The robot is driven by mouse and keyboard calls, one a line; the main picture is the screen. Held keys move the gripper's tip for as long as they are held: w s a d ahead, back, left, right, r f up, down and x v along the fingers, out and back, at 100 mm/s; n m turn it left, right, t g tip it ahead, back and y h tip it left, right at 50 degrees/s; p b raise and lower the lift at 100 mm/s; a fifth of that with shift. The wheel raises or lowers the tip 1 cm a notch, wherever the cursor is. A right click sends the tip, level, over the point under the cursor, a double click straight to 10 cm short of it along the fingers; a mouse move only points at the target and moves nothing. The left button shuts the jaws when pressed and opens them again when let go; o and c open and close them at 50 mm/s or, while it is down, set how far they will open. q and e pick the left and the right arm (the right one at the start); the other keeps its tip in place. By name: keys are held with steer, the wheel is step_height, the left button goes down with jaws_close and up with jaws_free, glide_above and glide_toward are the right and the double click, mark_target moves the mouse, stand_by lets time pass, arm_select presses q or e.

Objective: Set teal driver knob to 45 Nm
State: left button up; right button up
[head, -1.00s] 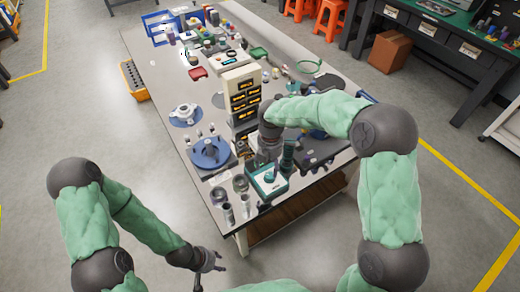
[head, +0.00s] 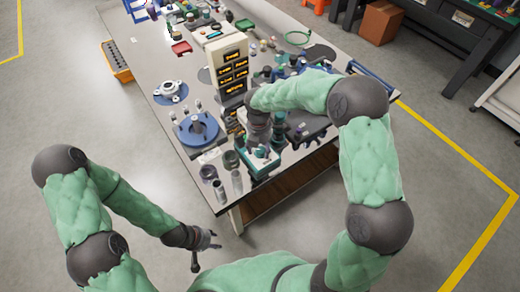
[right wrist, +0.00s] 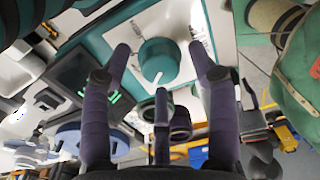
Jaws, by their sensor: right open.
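The teal driver (head: 260,168), a teal box with a white top face, stands near the table's front corner. In the right wrist view its round teal knob (right wrist: 158,58) carries a white pointer line on its near side, and a dark display (right wrist: 85,78) with green marks lies left of it. My right gripper (right wrist: 160,62) is open, its fingers spread around the knob's sides without visibly closing on it. In the head view the right gripper (head: 260,143) is above the driver and partly hides it. My left gripper (head: 205,246) looks open and empty, off the table's front edge.
Metal cylinders (head: 220,190) and a blue round fixture (head: 197,128) stand left of the driver. A cream drawer cabinet (head: 227,62) stands behind it. Small bottles and dark parts crowd its right. The floor around the left gripper is clear.

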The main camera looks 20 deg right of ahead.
steer(key=shift+f, duration=0.1)
steer(key=c, duration=1.1)
steer(key=shift+c, duration=0.2)
